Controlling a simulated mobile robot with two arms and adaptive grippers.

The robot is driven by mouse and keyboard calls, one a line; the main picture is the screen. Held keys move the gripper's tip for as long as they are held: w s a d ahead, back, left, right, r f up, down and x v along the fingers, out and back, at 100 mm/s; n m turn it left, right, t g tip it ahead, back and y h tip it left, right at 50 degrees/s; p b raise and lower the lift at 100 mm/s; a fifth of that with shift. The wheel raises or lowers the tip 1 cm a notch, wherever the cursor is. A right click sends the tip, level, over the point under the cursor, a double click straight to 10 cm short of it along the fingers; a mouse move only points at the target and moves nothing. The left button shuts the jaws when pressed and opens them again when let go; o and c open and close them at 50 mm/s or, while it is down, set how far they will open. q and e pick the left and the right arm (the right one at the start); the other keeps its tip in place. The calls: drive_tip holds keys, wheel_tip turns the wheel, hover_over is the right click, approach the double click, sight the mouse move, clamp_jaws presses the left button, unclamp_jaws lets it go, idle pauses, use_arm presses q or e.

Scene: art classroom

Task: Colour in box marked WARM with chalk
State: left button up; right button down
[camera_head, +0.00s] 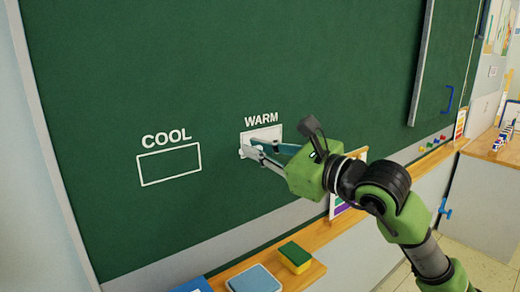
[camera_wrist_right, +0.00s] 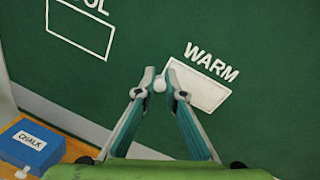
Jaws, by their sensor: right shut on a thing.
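The box marked WARM (camera_head: 272,131) is on the green chalkboard (camera_head: 240,60); its inside looks largely filled with white. It also shows tilted in the wrist view (camera_wrist_right: 207,92), filled white. My right gripper (camera_head: 247,149) is at the lower left part of the box and hides some of it. In the wrist view its fingers (camera_wrist_right: 160,82) are closed on a small piece of white chalk (camera_wrist_right: 159,86) near the box's left edge. I cannot tell whether the chalk touches the board. The COOL box (camera_head: 169,164) to the left is only an outline. My left gripper is not in view.
A wooden ledge (camera_head: 335,227) runs below the board, with a green and yellow sponge (camera_head: 294,257) and a pale blue item (camera_head: 254,279). A blue box labelled CHALK (camera_wrist_right: 30,145) stands on the ledge. A colour chart (camera_head: 335,208) is behind my right arm.

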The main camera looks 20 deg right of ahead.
drive_tip(key=shift+s+d+f+b, duration=0.1)
drive_tip(key=shift+s+f+b, duration=0.05)
drive_tip(key=shift+s+b, duration=0.2)
drive_tip(key=b+v, duration=0.3)
drive_tip(key=v, duration=0.3)
drive_tip(key=shift+s+a, duration=0.3)
drive_tip(key=shift+a, duration=0.05)
